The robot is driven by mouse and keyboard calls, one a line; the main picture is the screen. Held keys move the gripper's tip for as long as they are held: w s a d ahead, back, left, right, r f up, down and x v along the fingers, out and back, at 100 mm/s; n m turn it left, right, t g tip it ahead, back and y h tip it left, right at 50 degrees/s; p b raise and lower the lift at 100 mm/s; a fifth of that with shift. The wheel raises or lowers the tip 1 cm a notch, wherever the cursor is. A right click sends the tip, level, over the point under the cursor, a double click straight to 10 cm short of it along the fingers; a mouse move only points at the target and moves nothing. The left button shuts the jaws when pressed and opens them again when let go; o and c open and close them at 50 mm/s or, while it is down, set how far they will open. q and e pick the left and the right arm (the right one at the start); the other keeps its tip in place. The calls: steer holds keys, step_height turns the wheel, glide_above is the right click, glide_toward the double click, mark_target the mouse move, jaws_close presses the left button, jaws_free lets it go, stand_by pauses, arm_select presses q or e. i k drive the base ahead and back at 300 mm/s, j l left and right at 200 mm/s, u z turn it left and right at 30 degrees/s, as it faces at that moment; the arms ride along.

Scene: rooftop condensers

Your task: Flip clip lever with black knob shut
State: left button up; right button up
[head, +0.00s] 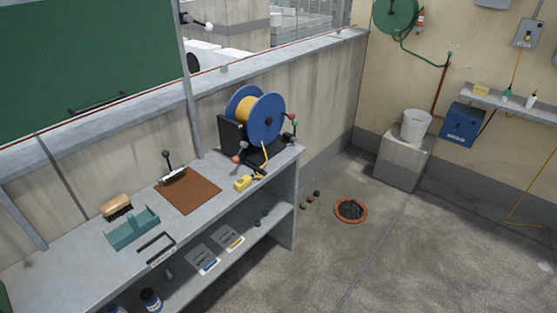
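A brown board (192,193) lies flat on the grey workbench, with a pale metal clip (174,177) at its back left edge. A lever with a black knob (167,155) stands roughly upright from this clip. Nothing touches the lever or the knob. Neither of my grippers is in view.
A blue reel with yellow cable (264,119) and several coloured knobs stands at the bench's right end, near a yellow connector (243,183). A brush (116,205), teal tray (133,229) and dark handle (156,246) lie left of the board. A concrete wall (140,140) runs behind.

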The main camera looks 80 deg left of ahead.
mark_target(169, 164)
steer(key=u, duration=3.7)
steer(key=i+z, duration=0.35)
steer(key=i, duration=0.5)
steer(key=i+l, duration=0.05)
